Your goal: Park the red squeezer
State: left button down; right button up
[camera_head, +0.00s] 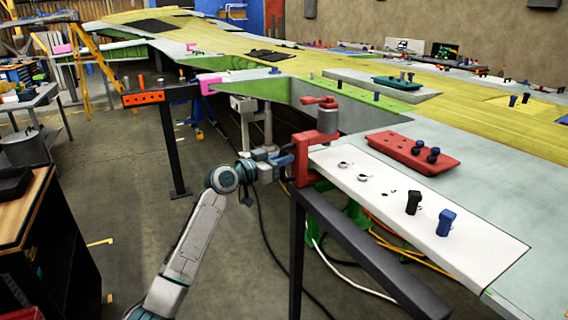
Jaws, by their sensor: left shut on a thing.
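The red squeezer (302,158) has a red C-shaped frame, a grey cylinder (327,121) and a red lever on top. It stands upright at the near left end of a white strip (455,246) on the wing's edge. My left gripper (284,160) reaches it from the left and is shut on the left side of its frame. The gripper's fingertips are partly hidden against the tool. I cannot tell whether the squeezer's jaw touches the strip. My right gripper is not in view.
A dark beam (372,262) on legs runs below the strip's edge. A black clamp (413,202) and a blue clamp (446,222) stand on the strip. A red plate (411,154) lies behind it. A wooden-topped bench (22,210) is at left; floor between is open.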

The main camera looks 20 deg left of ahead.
pick_arm(q)
jog(key=shift+a+r, duration=0.1)
jog(key=shift+r, duration=0.15)
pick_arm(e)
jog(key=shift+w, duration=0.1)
